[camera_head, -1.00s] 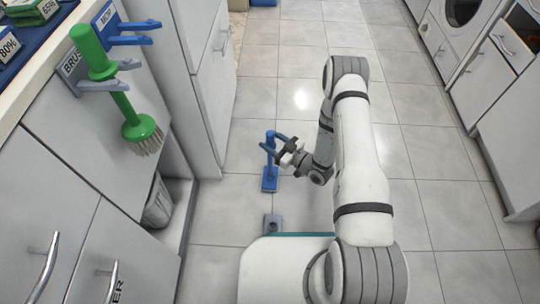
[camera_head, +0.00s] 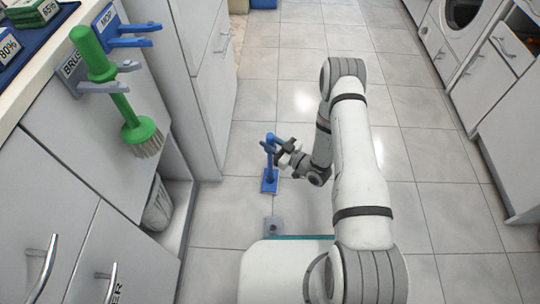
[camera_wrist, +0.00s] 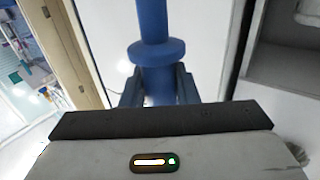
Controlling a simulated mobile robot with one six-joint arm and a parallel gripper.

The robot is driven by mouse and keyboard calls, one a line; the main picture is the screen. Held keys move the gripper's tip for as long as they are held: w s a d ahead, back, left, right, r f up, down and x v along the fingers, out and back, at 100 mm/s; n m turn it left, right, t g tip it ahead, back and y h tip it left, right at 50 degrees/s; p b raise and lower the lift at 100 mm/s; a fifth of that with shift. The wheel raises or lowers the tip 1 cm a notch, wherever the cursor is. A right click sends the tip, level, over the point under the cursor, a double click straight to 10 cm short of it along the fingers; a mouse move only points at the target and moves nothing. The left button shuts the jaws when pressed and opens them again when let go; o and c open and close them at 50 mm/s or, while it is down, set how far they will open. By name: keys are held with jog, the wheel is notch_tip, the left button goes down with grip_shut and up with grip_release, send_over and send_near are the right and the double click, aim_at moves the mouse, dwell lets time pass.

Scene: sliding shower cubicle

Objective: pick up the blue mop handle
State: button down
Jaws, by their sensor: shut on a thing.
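The blue mop (camera_head: 270,182) stands upright on the tiled floor in the head view, its flat blue head at the bottom and its short handle above. My gripper (camera_head: 273,146) is at the handle's upper part. In the wrist view the blue mop handle (camera_wrist: 157,72) runs up between the two dark fingers of my gripper (camera_wrist: 158,88), with a round collar just above them. The fingers are shut on the handle. The mop head is hidden in the wrist view.
A green brush (camera_head: 105,85) hangs from a grey hook on the left cabinet. A grey bin (camera_head: 157,205) stands in the open cabinet bay.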

notch_tip(320, 180, up, 10)
jog(key=p, duration=0.4)
dwell(0.3)
dwell(0.5)
